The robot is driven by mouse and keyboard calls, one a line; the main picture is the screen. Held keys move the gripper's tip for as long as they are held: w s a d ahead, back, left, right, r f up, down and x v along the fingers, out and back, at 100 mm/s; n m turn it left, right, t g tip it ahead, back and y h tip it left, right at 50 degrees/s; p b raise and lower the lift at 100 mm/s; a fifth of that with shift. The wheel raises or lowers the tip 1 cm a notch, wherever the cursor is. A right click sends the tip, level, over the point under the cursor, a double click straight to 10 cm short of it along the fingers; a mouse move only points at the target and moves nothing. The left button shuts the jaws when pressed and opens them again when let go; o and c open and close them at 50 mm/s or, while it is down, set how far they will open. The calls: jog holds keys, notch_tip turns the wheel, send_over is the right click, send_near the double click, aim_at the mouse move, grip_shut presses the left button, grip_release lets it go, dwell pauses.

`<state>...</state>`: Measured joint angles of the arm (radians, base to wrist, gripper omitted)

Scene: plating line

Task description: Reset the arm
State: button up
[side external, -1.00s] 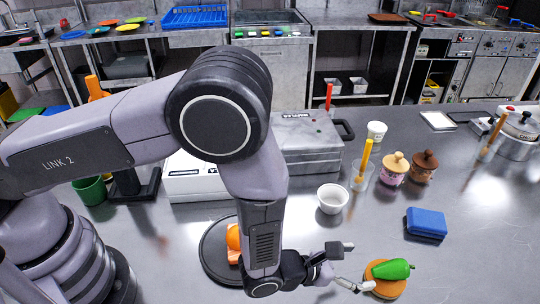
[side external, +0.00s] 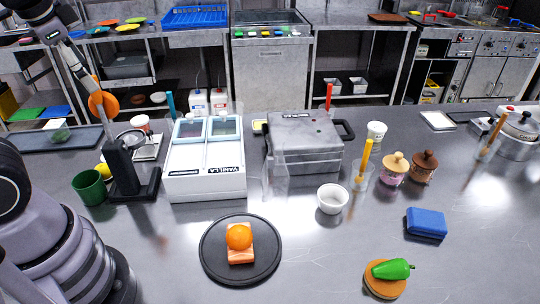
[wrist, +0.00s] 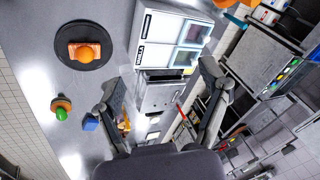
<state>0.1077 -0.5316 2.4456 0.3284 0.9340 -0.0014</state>
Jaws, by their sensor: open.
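My gripper (wrist: 160,88) shows in the wrist view with its two fingers wide apart and nothing between them. It is raised well away from the plate, and the worktop appears tilted in that view. In the side view my arm is folded back to the left. A black round plate (side external: 214,270) holds an orange ball (side external: 239,237) on a salmon-coloured block (side external: 241,257). A green pepper (side external: 392,269) lies on a round tan-and-brown piece (side external: 383,288) at the front right. The plate also shows in the wrist view (wrist: 62,50).
A white two-lidded vanilla bin (side external: 205,178), a grey waffle maker (side external: 303,150), a white bowl (side external: 332,198) and a blue block (side external: 426,222) stand on the steel worktop. A green cup (side external: 90,187) and a black stand (side external: 124,168) are near my arm.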

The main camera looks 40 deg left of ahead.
jog(key=s+d+n+h, duration=0.1)
jog(key=s+d+r+n+t+h, duration=0.1)
jog(key=s+d+n, duration=0.1)
jog(key=shift+t+h, duration=0.3)
